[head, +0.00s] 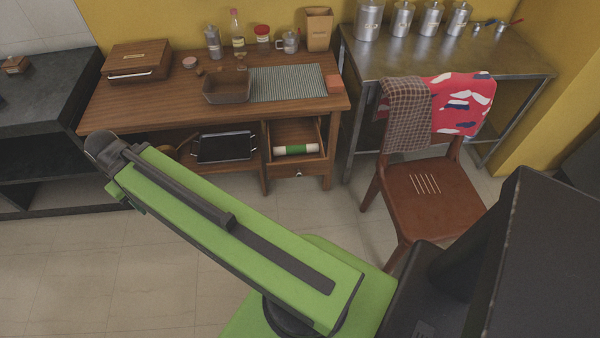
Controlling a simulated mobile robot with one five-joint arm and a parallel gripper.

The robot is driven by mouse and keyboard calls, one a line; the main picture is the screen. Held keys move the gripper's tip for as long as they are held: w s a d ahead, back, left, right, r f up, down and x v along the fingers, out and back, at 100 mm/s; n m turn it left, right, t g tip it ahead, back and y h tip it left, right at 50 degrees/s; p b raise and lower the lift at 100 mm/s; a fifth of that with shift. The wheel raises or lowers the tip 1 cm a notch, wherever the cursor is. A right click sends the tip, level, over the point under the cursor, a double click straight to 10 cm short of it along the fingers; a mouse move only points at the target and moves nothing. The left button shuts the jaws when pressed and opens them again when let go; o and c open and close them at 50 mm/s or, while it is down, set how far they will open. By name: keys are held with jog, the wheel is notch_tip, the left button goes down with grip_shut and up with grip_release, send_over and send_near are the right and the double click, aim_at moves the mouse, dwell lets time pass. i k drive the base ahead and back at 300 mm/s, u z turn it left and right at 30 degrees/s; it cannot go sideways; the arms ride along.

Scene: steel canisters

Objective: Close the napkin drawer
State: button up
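The drawer (297,170) is under the right end of the wooden table and has a small round knob on its front. It is pulled out, and its inside shows from above. A rolled white and green item (296,149) lies across the inside of the drawer. My green arm stretches from the lower middle to the upper left, ending in view at a dark rounded joint left of the drawer. My gripper is not visible, so its state and its distance from the drawer cannot be seen.
The wooden table (160,110) holds a brown box, a loaf-shaped tray, a striped mat and jars. A dark tray (224,147) stands on the lower shelf. A wooden chair (435,200) with cloths stands right of the drawer.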

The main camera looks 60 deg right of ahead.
aim_at(294, 130)
jog(key=u, duration=0.4)
jog(key=i, duration=1.7)
jog(key=z, duration=3.6)
jog(key=i, duration=0.15)
jog(key=u, duration=1.1)
